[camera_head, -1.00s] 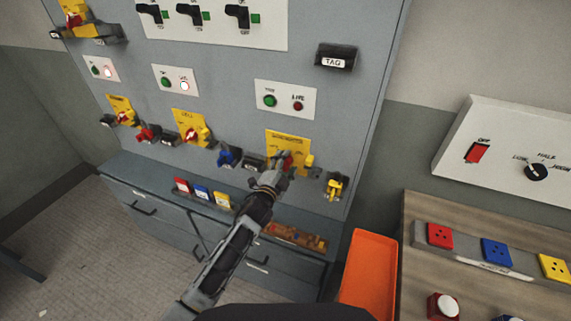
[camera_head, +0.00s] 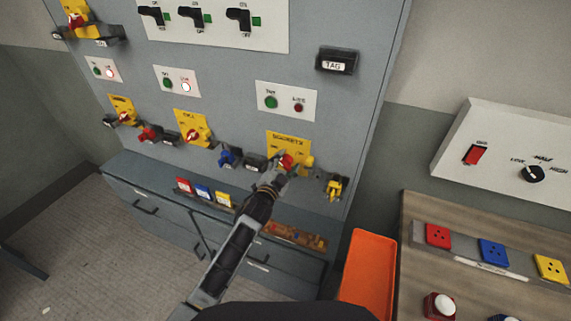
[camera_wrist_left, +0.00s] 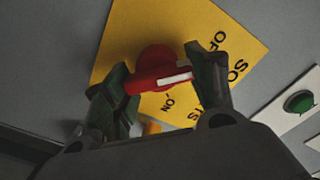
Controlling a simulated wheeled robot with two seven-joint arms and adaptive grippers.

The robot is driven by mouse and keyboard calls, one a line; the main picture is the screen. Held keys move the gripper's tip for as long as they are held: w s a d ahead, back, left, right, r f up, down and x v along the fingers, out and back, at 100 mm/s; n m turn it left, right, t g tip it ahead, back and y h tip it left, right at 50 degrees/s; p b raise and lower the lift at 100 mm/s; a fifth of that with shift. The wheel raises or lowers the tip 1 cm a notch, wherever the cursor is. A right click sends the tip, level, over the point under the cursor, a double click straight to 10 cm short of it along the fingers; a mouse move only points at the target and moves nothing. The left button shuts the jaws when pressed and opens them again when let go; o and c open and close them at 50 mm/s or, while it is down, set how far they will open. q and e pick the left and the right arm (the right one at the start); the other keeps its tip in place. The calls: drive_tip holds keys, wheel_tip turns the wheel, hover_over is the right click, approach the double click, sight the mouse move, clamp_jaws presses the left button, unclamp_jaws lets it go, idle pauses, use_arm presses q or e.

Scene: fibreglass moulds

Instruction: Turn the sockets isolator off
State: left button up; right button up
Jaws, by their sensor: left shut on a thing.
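The sockets isolator has a yellow plate (camera_head: 289,142) and a red rotary handle (camera_head: 287,160) low on the grey cabinet. My left gripper (camera_head: 280,170) is at the handle, and its wrist hides part of it. In the left wrist view, my left gripper (camera_wrist_left: 160,90) has one finger at each end of the red handle (camera_wrist_left: 153,82), shut on it. The handle's white stripe lies toward the right finger, near the ON and OFF lettering. I cannot tell its exact setting. Above the plate, the green lamp (camera_head: 271,102) and dark red lamp (camera_head: 298,106) appear unlit.
Other isolators (camera_head: 193,133) stand to the left, with a blue padlock (camera_head: 229,158) between. A yellow padlock (camera_head: 336,187) hangs close right. A drawer unit (camera_head: 160,212) juts out below. An orange tray (camera_head: 368,268) and wooden bench (camera_head: 430,276) are at right.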

use_arm(q)
drive_tip(key=shift+f, duration=0.1)
drive_tip(key=o, duration=1)
drive_tip(key=shift+s, duration=0.1)
drive_tip(key=shift+v, duration=5.9)
